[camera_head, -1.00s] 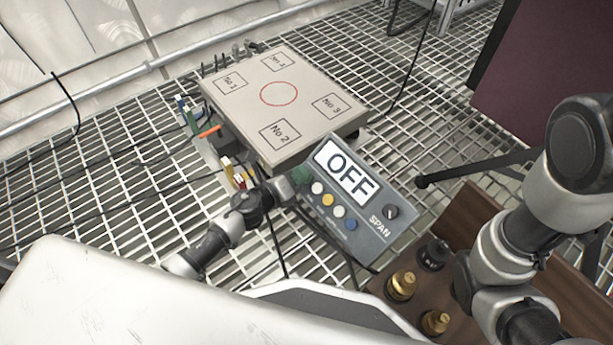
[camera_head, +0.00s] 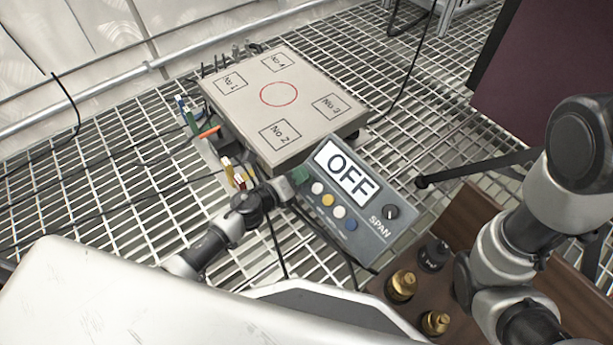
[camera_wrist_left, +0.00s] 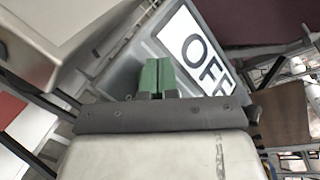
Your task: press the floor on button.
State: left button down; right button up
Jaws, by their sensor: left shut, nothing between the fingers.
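The control box (camera_head: 365,232) is grey-blue, with a display (camera_head: 347,172) that reads OFF. Below the display is a row of round buttons: white (camera_head: 317,188), yellow (camera_head: 328,200), white (camera_head: 340,212) and blue (camera_head: 351,225). A dark knob sits at the right, near the word SPAN. My left gripper (camera_head: 301,175) has green fingertips and is shut and empty at the box's left end, hiding part of that corner. In the left wrist view the green fingertips (camera_wrist_left: 157,76) are together over the box, beside the display (camera_wrist_left: 197,50). I cannot tell whether they touch it. My right gripper is out of view.
A grey platform (camera_head: 306,110) with numbered squares and a red circle stands behind the box. A wooden case (camera_head: 480,222) with brass weights (camera_head: 401,285) is at the right, under my right arm. Cables cross the grated floor at the left.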

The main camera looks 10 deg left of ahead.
pick_arm(q)
jog(key=shift+f, duration=0.1)
dwell(0.6)
jog(key=shift+w+d+f+b, duration=0.2)
jog(key=shift+f+b, duration=0.1)
jog(key=shift+b, duration=0.05)
jog(key=shift+r, duration=0.1)
jog(key=shift+s+a+r+p, duration=0.2)
jog(key=shift+r+p, duration=0.1)
jog(key=shift+p, duration=0.1)
notch_tip(320, 180, up, 5)
jog(key=s+a+p, duration=0.2)
jog(key=p, duration=0.2)
jog(key=shift+s+p, duration=0.35)
jog(key=shift+p, duration=0.05)
